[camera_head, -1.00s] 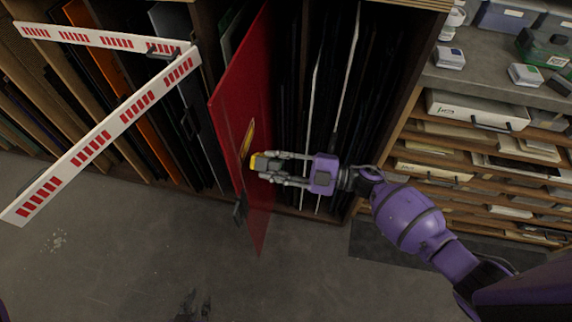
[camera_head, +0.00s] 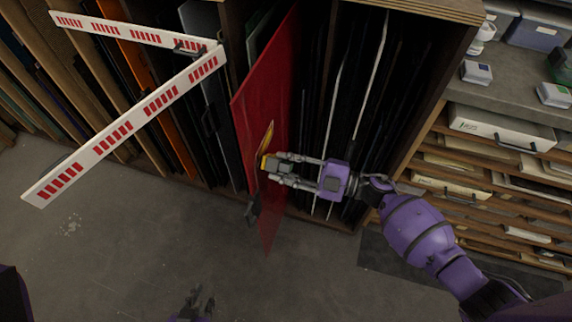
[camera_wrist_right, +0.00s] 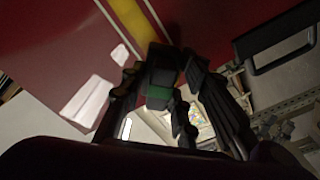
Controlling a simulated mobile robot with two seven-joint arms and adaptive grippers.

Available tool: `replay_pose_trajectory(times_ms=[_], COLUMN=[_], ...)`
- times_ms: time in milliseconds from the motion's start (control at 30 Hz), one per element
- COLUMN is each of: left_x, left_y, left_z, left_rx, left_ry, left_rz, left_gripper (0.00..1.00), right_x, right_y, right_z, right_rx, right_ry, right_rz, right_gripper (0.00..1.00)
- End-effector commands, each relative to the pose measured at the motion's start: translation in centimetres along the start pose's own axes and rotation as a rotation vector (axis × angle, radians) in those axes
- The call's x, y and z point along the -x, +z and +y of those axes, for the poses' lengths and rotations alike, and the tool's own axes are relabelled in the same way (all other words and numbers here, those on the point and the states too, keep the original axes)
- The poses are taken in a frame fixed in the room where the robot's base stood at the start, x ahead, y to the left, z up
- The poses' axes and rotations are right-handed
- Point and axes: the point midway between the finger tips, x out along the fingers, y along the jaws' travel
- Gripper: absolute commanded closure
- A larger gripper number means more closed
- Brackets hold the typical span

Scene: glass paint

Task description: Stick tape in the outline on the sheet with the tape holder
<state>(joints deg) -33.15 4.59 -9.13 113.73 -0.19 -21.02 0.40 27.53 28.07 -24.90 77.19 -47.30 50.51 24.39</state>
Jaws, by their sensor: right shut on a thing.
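A red sheet (camera_head: 255,130) stands on edge, sticking out of the rack; its lower part looks see-through. A slanted yellow strip (camera_head: 267,137) shows on it; I cannot tell outline from tape. My right gripper (camera_head: 275,166) is shut on the tape holder (camera_head: 268,162), a small yellow and dark block beside the sheet, just below the strip. In the right wrist view the holder (camera_wrist_right: 160,75) is dark with a green part, between the fingers, close to the strip's end; contact is unclear. My left gripper (camera_head: 197,303) is dark, low at the bottom edge; its jaw state is unclear.
A rack (camera_head: 355,130) of upright panels stands behind the sheet. A red and white barrier (camera_head: 130,125) crosses the upper left. Drawers of flat stock (camera_head: 500,165) and a grey counter (camera_head: 510,90) stand at right. The floor (camera_head: 130,250) in front is mostly clear.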

Motion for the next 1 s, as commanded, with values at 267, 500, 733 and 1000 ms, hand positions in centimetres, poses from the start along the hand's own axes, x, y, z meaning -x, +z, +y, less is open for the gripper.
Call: replay_pose_trajectory(times_ms=[267, 500, 733, 1000], left_x=[0.0, 0.0, 0.0, 0.0], left_y=[0.1, 0.1, 0.1, 0.2], left_z=[0.0, 0.1, 0.1, 0.1], left_rx=[0.000, 0.000, 0.000, 0.000], left_ry=[0.000, 0.001, 0.001, 0.001], left_rz=[-0.001, -0.001, -0.002, -0.003], left_gripper=[0.83, 0.83, 0.83, 0.83], right_x=[-0.6, -1.1, -1.6, -1.9], right_y=[0.0, 0.0, 0.0, 0.1], right_z=[0.0, 0.0, 0.0, 0.1], right_rx=[0.000, 0.000, 0.000, 0.001], right_ry=[0.001, 0.000, 0.000, 0.000], right_rz=[0.001, 0.001, 0.002, 0.001], right_gripper=[1.00, 1.00, 1.00, 1.00])
